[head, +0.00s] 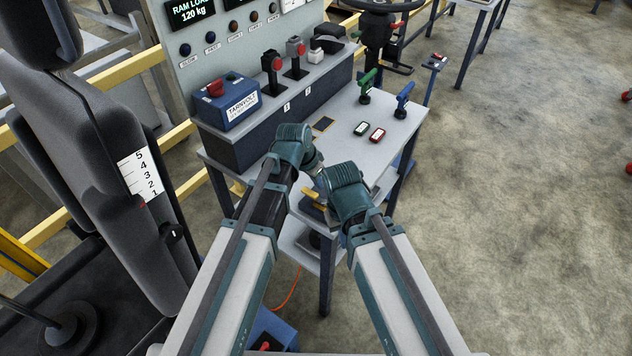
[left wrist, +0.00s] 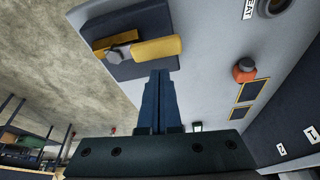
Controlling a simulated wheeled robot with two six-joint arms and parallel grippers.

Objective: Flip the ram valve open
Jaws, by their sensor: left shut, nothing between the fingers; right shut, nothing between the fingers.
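The ram valve appears as a dark blue block (left wrist: 148,22) with a yellow lever (left wrist: 157,49) and a grey hex nut, at the top of the left wrist view. In the head view the yellow lever (head: 312,194) shows small between my wrists, and the rest of the valve is mostly hidden. My left gripper (left wrist: 160,73) is shut and empty, its fingertips just below the yellow lever in the picture; I cannot tell if they touch. In the head view my left gripper (head: 313,164) is partly hidden behind its wrist. My right gripper (head: 322,182) is shut and empty, close to the valve, its fingertips unclear.
A grey console table (head: 388,128) carries green and blue levers and two small switches. A black seat is at left.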

